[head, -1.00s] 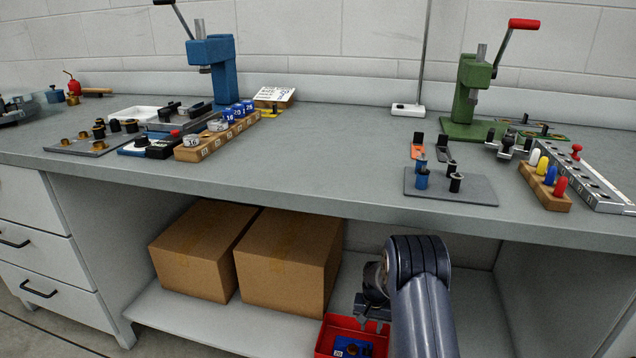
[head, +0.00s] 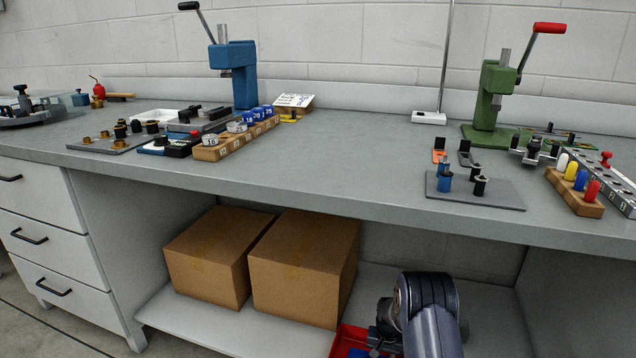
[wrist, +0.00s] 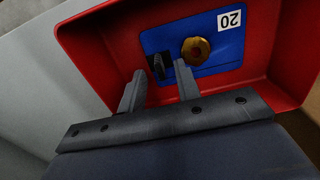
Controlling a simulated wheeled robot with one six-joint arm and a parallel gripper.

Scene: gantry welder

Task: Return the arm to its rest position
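My arm (head: 430,310) shows at the bottom of the head view, bent in front of the bench's lower shelf. My gripper (wrist: 159,70) is in the wrist view with its two fingers apart and nothing seen held between them. It hangs over a red bin (wrist: 88,50). In the bin lies a blue plate (wrist: 212,66) with a "20" label, a brass ring-shaped part (wrist: 195,50) and a dark part (wrist: 159,64) seen between and beyond the fingertips. In the head view the fingers are hidden or cut off, and only a corner of the red bin (head: 347,342) shows.
Two cardboard boxes (head: 300,270) stand on the lower shelf (head: 205,325) left of my arm. The bench top (head: 340,165) above carries a blue press (head: 236,75), a green press (head: 492,95), a grey plate with small parts (head: 500,197) and a wooden block with coloured pegs (head: 573,195).

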